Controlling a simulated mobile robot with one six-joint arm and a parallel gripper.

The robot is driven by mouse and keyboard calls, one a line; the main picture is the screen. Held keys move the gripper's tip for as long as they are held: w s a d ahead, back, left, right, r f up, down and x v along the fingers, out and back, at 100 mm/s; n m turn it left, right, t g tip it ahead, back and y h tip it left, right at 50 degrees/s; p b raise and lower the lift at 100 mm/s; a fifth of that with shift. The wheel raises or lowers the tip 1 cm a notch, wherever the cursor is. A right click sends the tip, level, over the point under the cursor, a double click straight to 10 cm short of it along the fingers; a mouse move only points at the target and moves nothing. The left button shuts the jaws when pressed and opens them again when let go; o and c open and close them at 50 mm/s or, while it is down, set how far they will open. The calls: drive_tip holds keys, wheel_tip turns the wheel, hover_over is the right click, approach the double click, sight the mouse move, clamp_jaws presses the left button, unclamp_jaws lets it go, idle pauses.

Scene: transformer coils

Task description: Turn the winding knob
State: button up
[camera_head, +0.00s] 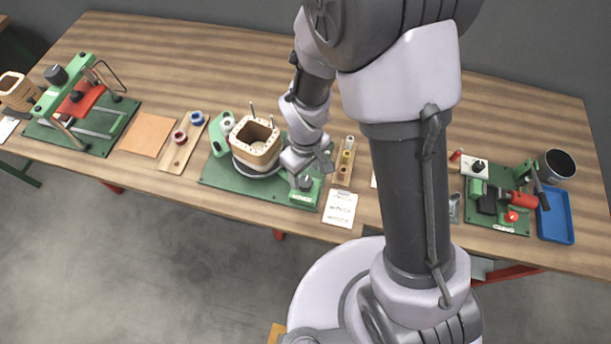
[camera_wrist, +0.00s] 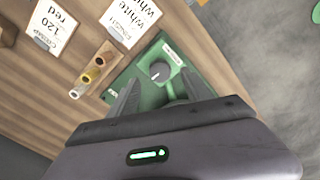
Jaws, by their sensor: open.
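The dark round knob (camera_wrist: 160,71) with a light pointer mark sits on a green control box (camera_wrist: 180,60). In the wrist view it lies just beyond and between my open fingers, with no contact visible. My gripper (camera_wrist: 161,82) is open and empty. In the head view my gripper (camera_head: 307,164) hangs over the right end of the green winding base (camera_head: 228,182), above the green box (camera_head: 308,194). The knob is largely hidden by the gripper there. A square tan coil former (camera_head: 255,141) stands on the winder, left of my gripper.
Wire spools on a wooden rack (camera_head: 343,172) and a paper card (camera_head: 340,208) lie close right of the box. A green press (camera_head: 78,105) stands far left. A red-handled green fixture (camera_head: 500,208) and a blue tray (camera_head: 556,217) are at right.

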sight(305, 182)
wheel_tip(305, 182, down, 4)
drive_tip(key=shift+f+b, duration=0.2)
drive_tip(key=shift+b, duration=0.25)
drive_tip(key=shift+c, duration=0.5)
clamp_jaws()
drive_tip(key=shift+m, duration=0.3)
drive_tip(key=m+b, duration=0.3)
drive_tip(key=m, duration=0.2)
drive_tip(key=shift+f, duration=0.1)
drive_tip(key=m+b, duration=0.3)
drive_tip(key=m, duration=0.3)
drive_tip(key=shift+m, duration=0.3)
